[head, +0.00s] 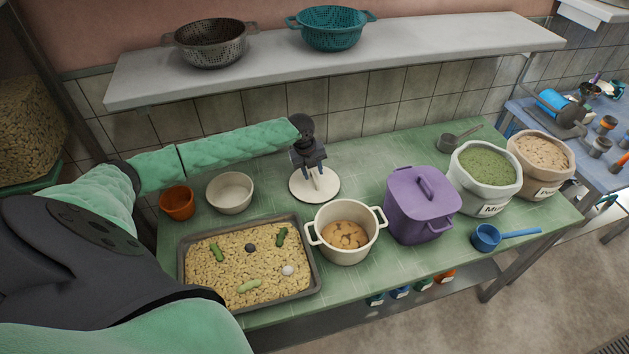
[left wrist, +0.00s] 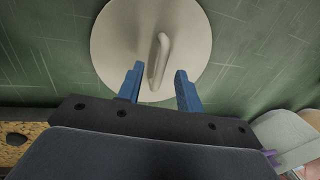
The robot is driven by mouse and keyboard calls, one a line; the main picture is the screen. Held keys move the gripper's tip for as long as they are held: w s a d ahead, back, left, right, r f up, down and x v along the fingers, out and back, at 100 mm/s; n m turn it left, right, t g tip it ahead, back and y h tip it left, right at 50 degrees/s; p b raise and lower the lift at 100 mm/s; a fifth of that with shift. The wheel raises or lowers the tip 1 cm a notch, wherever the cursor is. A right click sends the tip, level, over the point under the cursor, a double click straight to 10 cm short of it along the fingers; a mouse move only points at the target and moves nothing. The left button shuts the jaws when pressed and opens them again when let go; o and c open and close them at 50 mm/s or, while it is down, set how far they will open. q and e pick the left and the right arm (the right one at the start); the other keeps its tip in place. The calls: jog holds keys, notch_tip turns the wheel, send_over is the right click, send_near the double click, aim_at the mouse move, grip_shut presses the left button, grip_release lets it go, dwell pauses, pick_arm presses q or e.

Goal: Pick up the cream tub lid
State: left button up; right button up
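The cream tub lid (head: 301,190) is a round, flat disc lying on the green table, behind the cream pot. In the left wrist view the lid (left wrist: 190,50) shows a raised bar handle (left wrist: 159,60) on top. My left gripper (head: 318,178) is above the lid, pointing down at it. In the left wrist view its two blue fingers (left wrist: 158,85) are apart, with the near end of the handle between or just beyond their tips. I see no contact between the fingers and the handle. My right gripper is not in view.
A cream pot (head: 330,254) with tan contents and a lidded purple pot (head: 410,215) stand in front and to the right. A white bowl (head: 222,205), an orange cup (head: 177,212) and a tray of beans (head: 183,264) are at left. A shelf (head: 420,47) runs above the table's back.

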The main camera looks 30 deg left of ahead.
pick_arm(q)
jog(key=shift+w+d+f, duration=0.1)
jog(key=shift+w+f, duration=0.05)
jog(key=shift+f, duration=0.6)
grip_shut()
jog(key=shift+r, duration=0.1)
